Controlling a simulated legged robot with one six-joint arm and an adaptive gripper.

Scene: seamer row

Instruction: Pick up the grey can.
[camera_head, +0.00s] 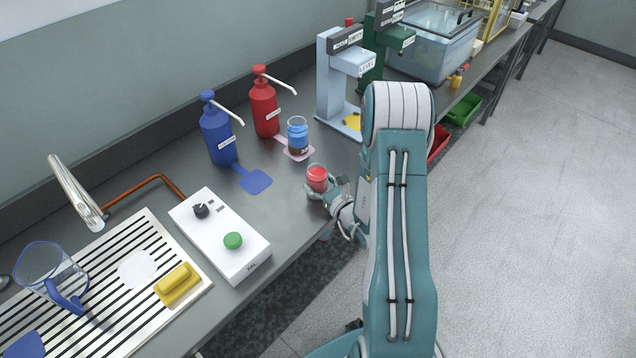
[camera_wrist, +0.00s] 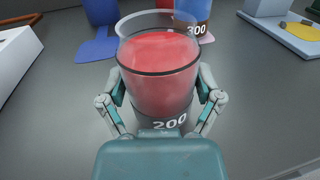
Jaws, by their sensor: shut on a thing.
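A clear can (camera_head: 317,178) with red contents is held near the bench's front edge. In the wrist view the can (camera_wrist: 160,75) has a see-through upper wall and a grey lower band marked 200. My gripper (camera_wrist: 160,108) is shut on it, with one finger on each side of its lower part. In the head view my gripper (camera_head: 326,192) reaches the can from the right. The can looks upright. Its base is hidden, so I cannot tell whether it touches the bench.
A similar can (camera_head: 298,138) with blue contents and a brown band stands behind on a pink mat. Blue (camera_head: 218,135) and red (camera_head: 265,105) pump bottles stand farther back. A white control box (camera_head: 222,228) lies left. A light blue seamer (camera_head: 335,85) stands behind right.

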